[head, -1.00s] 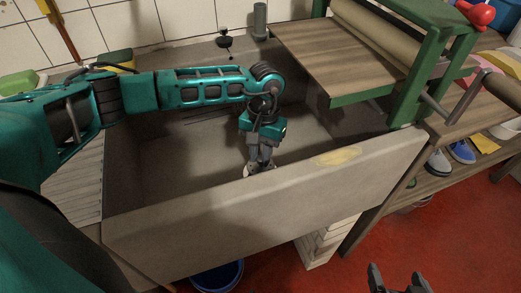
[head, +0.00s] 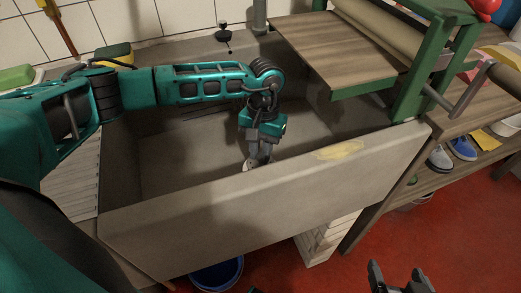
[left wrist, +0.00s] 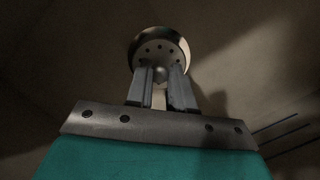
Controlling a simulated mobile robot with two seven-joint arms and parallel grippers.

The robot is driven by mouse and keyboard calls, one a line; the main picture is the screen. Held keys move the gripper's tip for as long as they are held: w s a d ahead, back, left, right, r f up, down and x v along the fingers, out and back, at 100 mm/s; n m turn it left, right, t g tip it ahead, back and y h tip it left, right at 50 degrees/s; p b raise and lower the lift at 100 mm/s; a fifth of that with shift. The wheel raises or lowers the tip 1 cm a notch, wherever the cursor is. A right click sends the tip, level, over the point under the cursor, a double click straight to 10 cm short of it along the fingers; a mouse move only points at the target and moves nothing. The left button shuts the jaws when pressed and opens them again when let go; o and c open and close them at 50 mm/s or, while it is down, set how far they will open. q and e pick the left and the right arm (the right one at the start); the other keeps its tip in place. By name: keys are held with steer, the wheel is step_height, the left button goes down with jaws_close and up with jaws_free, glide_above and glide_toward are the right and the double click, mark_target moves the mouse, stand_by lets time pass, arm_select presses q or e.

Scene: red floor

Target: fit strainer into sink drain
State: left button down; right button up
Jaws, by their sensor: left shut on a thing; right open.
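My left gripper (head: 255,163) reaches down into the grey stone sink (head: 160,170), close behind its front wall. In the left wrist view the left gripper's fingers (left wrist: 162,85) are shut on the strainer (left wrist: 160,48), a round metal disc with small holes and a central knob. Only a small part of the strainer shows in the head view (head: 247,165). The drain is not visible, and I cannot tell how the strainer sits relative to it. My right gripper (head: 397,277) is open and empty over the red floor at the lower right.
A green-framed press with a wooden board (head: 345,50) overhangs the sink's right side. A black stopper (head: 224,33) lies on the back ledge. A blue bucket (head: 217,274) stands below the sink. A shelf with shoes (head: 462,147) is at right.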

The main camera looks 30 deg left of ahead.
arm_select(q)
steer(key=shift+f, duration=0.15)
steer(key=shift+f+b, duration=0.5)
steer(key=shift+b, duration=0.2)
steer(key=shift+f, duration=0.1)
stand_by(0.5)
steer(key=shift+f+b, duration=0.3)
steer(key=shift+b, duration=0.25)
steer(key=c, duration=0.9)
jaws_free()
steer(key=shift+r, duration=0.15)
